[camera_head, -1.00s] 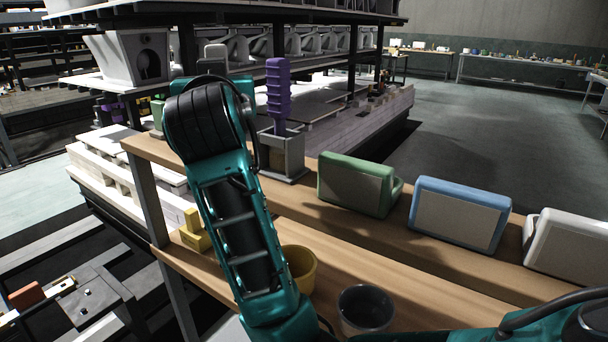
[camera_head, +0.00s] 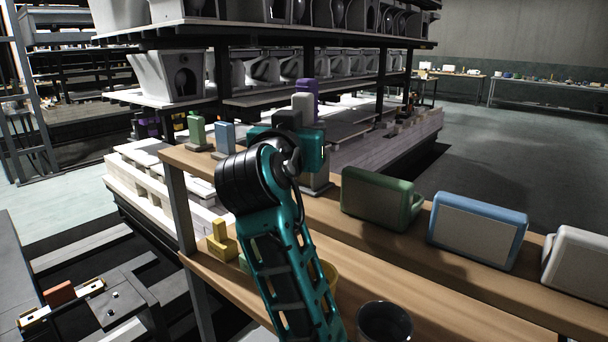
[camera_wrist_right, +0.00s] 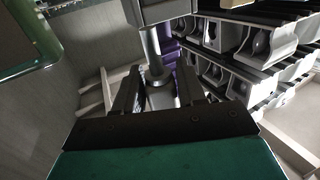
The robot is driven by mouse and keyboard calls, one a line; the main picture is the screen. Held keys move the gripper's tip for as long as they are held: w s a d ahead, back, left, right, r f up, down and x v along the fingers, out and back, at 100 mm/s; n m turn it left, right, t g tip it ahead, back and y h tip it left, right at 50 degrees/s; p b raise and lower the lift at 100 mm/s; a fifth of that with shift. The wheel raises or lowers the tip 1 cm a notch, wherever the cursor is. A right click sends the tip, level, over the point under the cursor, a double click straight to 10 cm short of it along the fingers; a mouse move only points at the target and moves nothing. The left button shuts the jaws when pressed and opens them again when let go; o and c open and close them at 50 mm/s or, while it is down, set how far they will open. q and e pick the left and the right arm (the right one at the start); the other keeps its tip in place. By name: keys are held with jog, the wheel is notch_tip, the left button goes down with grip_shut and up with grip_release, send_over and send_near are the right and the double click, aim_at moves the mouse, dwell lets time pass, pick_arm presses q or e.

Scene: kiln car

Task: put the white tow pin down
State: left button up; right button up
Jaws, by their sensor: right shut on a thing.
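The white tow pin (camera_head: 303,101) stands upright in my right gripper (camera_head: 292,130), above the upper wooden shelf in the head view. In the right wrist view, its pale block (camera_wrist_right: 165,10) and grey shaft (camera_wrist_right: 151,45) show between the fingers of the right gripper (camera_wrist_right: 158,85), which is shut on it. The purple tow pin (camera_head: 308,85) is close behind it in the head view. A grey holder (camera_head: 319,181) on the shelf is mostly hidden by my gripper. The white pin's lower end is hidden in the head view. My left gripper is not in view.
Green (camera_head: 197,131) and blue (camera_head: 225,137) pins stand at the shelf's left end. Green (camera_head: 375,200), blue (camera_head: 478,232) and white (camera_head: 580,262) blocky cases line the shelf on the right. A yellow piece (camera_head: 221,241) and a dark cup (camera_head: 385,322) are on the lower board.

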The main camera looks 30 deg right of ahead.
jog(key=shift+f, duration=3.3)
jog(key=shift+b, duration=0.3)
jog(key=shift+f, duration=0.25)
jog(key=o, duration=1.1)
jog(key=shift+r, duration=0.1)
jog(key=shift+o, duration=0.2)
jog(key=shift+r, duration=0.15)
jog(key=shift+s, duration=0.1)
